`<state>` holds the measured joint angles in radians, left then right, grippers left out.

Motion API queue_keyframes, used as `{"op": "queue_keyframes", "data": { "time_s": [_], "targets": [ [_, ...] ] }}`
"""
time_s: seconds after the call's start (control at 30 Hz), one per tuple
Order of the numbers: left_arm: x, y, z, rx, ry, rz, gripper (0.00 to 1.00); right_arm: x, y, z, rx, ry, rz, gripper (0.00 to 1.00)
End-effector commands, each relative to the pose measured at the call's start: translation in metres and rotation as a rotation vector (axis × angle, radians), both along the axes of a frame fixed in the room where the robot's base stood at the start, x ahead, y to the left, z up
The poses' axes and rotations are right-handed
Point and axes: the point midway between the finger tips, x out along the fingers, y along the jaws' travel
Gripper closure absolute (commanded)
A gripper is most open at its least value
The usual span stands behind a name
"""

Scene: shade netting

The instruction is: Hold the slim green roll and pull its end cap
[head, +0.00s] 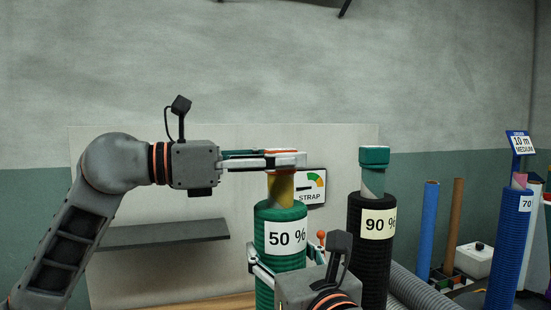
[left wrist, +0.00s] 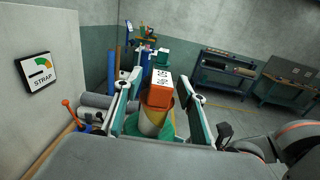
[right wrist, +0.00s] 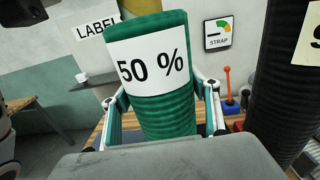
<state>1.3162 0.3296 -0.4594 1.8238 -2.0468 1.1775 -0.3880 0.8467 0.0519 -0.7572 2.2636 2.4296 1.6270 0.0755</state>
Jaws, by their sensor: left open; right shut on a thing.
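The slim green roll (head: 280,218) stands upright with a "50 %" label, and fills the middle of the right wrist view (right wrist: 165,115). A yellow core (head: 281,190) rises from its top. An orange end cap (left wrist: 160,97) with a white patterned top sits on the core; my left gripper mostly hides it in the head view. My left gripper (left wrist: 162,80) is open, its fingers on either side of the cap with gaps showing. My right gripper (right wrist: 163,95) is shut on the green roll below the label; its fingers also show in the head view (head: 284,260).
A black roll (head: 372,255) labelled "90 %" with a green cap (head: 375,156) stands close on the right. Blue rolls (head: 427,230) and a brown tube (head: 453,225) stand farther right. A STRAP sign (head: 311,187) and a dark shelf (head: 160,234) are behind.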

Motion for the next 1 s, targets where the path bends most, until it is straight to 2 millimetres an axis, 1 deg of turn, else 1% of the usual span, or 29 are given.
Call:
{"op": "queue_keyframes", "data": {
  "time_s": [0.03,0.07,0.1,0.17,0.2,0.23,0.57,1.0],
  "targets": [
    [0.0,0.0,0.0,0.0,0.0,0.0,0.6,0.0,0.0,-0.001,-0.002,0.002,-0.001,0.74],
    [0.0,0.0,0.0,0.0,0.0,0.0,0.62,0.0,0.0,-0.001,-0.002,0.002,-0.001,0.74],
    [0.0,0.0,0.0,0.0,0.0,0.0,0.73,0.0,0.0,-0.001,-0.002,0.002,-0.001,0.74],
    [0.0,0.0,0.0,0.0,0.0,0.0,0.88,0.0,0.0,-0.001,-0.002,0.002,-0.001,0.74],
    [0.0,0.0,0.0,0.0,0.0,0.0,0.99,0.0,0.0,-0.001,-0.002,0.002,-0.001,0.74],
    [0.0,0.0,0.0,0.0,0.0,0.0,1.0,0.0,0.0,-0.001,-0.002,0.002,-0.001,0.74],
    [0.0,0.0,0.002,-0.001,-0.001,0.0,1.0,0.001,0.0,-0.001,-0.002,0.002,-0.001,0.74],
    [-0.001,0.001,0.013,-0.004,-0.005,0.001,1.0,0.001,0.0,-0.002,-0.003,0.003,-0.001,0.74]
  ]
}}
